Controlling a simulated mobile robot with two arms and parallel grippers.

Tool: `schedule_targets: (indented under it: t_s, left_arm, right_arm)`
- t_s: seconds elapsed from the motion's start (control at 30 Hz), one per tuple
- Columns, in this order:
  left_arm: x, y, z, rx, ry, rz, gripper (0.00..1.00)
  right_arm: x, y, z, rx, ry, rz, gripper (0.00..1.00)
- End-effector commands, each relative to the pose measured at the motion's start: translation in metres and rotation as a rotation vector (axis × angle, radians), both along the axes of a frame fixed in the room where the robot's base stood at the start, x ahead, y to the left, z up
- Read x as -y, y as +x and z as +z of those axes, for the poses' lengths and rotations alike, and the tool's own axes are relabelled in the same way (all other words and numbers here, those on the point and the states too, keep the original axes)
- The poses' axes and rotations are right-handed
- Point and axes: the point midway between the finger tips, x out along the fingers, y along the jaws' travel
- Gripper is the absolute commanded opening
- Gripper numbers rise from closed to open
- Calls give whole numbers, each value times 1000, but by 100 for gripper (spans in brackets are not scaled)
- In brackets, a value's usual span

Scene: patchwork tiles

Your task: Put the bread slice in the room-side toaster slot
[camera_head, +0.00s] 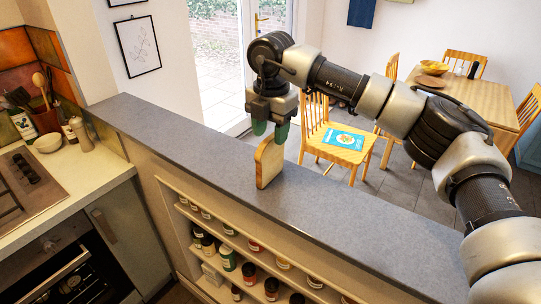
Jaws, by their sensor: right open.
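The bread slice (268,166) is a light tan slab with a browner crust edge. It stands upright on the grey ledge top (340,213), close to the edge on the shelf side. My right gripper (270,130) points down directly over the slice, with its green fingertips apart. The fingertips are level with the slice's upper edge; I cannot tell whether they touch it. My left gripper is out of view. I see no toaster in this view.
Shelves with several spice jars (228,258) lie below the ledge. Chairs and a dining table (480,100) stand beyond the ledge. The ledge is otherwise clear.

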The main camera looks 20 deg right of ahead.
Motion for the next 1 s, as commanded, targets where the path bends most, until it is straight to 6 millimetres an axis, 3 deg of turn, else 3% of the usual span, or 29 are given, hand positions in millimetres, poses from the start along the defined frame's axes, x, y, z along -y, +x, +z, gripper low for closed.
schedule_targets:
  t_s: [0.13, 0.3, 0.57, 0.8, 1.0]
  left_arm:
    - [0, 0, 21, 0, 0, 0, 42]
    - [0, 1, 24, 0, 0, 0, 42]
    - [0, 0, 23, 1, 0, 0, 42]
    - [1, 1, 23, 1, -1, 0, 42]
    - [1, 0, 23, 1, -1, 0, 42]
  right_arm:
    - [2, -1, -19, -5, 0, 1, 47]
    - [1, 0, -40, -3, -1, 0, 47]
    - [1, 0, -44, -1, 1, 1, 47]
    - [1, 0, -43, -1, 1, 1, 10]
    - [1, 0, -43, -1, 1, 1, 9]
